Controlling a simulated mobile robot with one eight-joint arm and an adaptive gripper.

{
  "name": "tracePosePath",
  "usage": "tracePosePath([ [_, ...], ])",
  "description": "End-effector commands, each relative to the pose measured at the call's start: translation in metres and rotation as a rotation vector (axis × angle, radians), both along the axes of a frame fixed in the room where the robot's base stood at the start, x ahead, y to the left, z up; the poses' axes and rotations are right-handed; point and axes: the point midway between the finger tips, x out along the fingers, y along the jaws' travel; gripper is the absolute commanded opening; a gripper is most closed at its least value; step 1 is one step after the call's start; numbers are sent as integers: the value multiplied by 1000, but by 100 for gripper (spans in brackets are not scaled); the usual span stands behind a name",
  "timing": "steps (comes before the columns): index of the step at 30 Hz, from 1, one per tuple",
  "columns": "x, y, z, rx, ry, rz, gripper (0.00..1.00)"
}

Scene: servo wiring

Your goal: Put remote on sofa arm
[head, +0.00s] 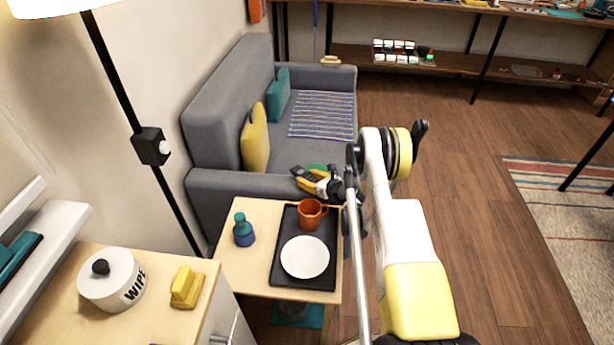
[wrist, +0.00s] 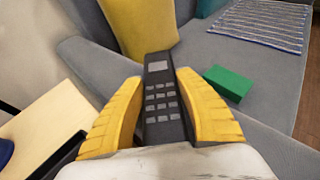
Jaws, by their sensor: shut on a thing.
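My gripper (head: 318,182) is at the near arm of the grey sofa, its yellow fingers shut on a dark remote. The remote (wrist: 160,99) sticks out between the fingers (wrist: 160,112) in the wrist view, with its grey buttons and small screen facing up. In the head view the remote (head: 304,174) lies over the near sofa arm (head: 235,184). The sofa arm also shows in the wrist view (wrist: 92,68). I cannot tell whether the remote touches the sofa arm.
A green block (wrist: 228,84) lies on the sofa by the remote. A yellow cushion (head: 255,138) and striped cloth (head: 322,115) are farther back. A side table (head: 228,272) holds a dark tray (head: 283,262) with an orange mug (head: 310,213) and white plate (head: 305,257), and a blue-green bottle (head: 243,231).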

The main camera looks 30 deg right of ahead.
Motion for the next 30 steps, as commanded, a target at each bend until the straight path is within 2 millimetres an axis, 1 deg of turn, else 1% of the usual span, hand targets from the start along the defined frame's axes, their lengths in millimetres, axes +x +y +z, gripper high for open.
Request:
tracePosePath([
  [7, 0, 0, 0, 0, 0, 0, 3],
  [8, 0, 0, 0, 0, 0, 0, 47],
  [9, 0, 0, 0, 0, 0, 0, 59],
  [10, 0, 0, 0, 0, 0, 0, 64],
  [18, 0, 0, 0, 0, 0, 0, 64],
  [21, 0, 0, 5, 0, 0, 0, 64],
  [23, 0, 0, 12, 0, 0, 0, 64],
  [25, 0, 0, 24, 0, 0, 0, 64],
  [30, 0, 0, 60, 0, 0, 0, 64],
])
